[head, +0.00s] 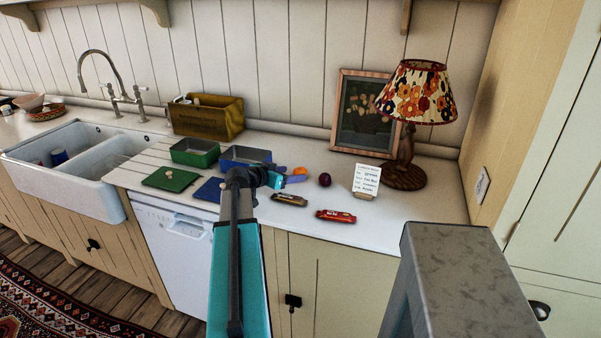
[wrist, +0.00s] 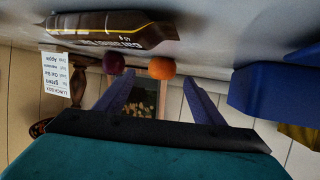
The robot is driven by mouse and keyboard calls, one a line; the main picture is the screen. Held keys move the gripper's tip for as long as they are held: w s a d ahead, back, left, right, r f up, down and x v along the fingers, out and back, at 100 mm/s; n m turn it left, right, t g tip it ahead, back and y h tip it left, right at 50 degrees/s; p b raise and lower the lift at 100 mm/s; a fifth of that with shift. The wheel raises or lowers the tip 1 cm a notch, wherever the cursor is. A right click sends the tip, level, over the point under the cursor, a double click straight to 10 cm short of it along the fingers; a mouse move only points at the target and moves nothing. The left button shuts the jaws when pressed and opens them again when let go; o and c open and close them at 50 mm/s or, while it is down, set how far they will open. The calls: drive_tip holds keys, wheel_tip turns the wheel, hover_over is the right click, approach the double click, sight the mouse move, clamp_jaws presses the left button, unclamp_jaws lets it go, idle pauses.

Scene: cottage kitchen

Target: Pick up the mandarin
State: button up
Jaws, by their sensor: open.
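The mandarin (head: 300,170) is a small orange ball on the white counter, partly hidden behind my gripper (head: 296,179) in the head view. In the wrist view, which is upside down, the mandarin (wrist: 162,68) shows ahead, near the line between the fingertips. My gripper (wrist: 157,78) is open, with its two purple-blue fingers spread and nothing held. It appears low over the counter, in front of the mandarin. I cannot tell the exact gap left to the fruit.
A dark purple fruit (head: 325,179) sits close beside the mandarin. A brown bar (head: 290,200) and a red bar (head: 336,216) lie nearer the front. A blue bin (head: 244,156) and a green bin (head: 195,153) stand left. A note card (head: 367,180) and a lamp (head: 418,95) stand right.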

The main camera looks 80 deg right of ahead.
sight(296, 173)
drive_tip(key=shift+d, duration=0.1)
drive_tip(key=shift+p+x, duration=1.2)
drive_tip(key=shift+x, duration=1.3)
drive_tip(key=shift+w+f, duration=0.1)
drive_tip(key=shift+f, duration=0.05)
drive_tip(key=shift+c, duration=0.3)
drive_tip(key=c, duration=1.1)
